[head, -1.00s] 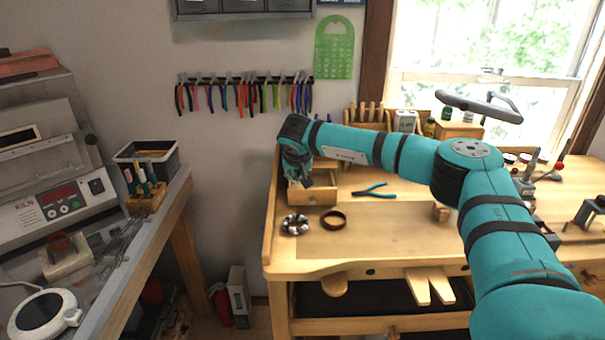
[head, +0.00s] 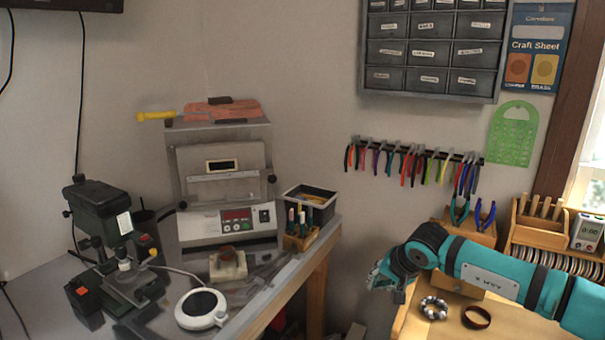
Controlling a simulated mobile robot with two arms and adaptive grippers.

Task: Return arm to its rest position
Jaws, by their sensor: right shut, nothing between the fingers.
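My right arm is teal with dark bands (head: 490,282) and comes in from the right edge, over the back of the wooden workbench (head: 405,325). My right gripper (head: 377,282) is at its left end, past the bench's left side in the picture. It is shut and holds nothing. My left arm and gripper are out of view.
A silver ring-shaped piece (head: 433,308) and a brown band (head: 476,317) lie on the bench below the arm. Pliers stand in a wooden block (head: 465,232) behind it.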

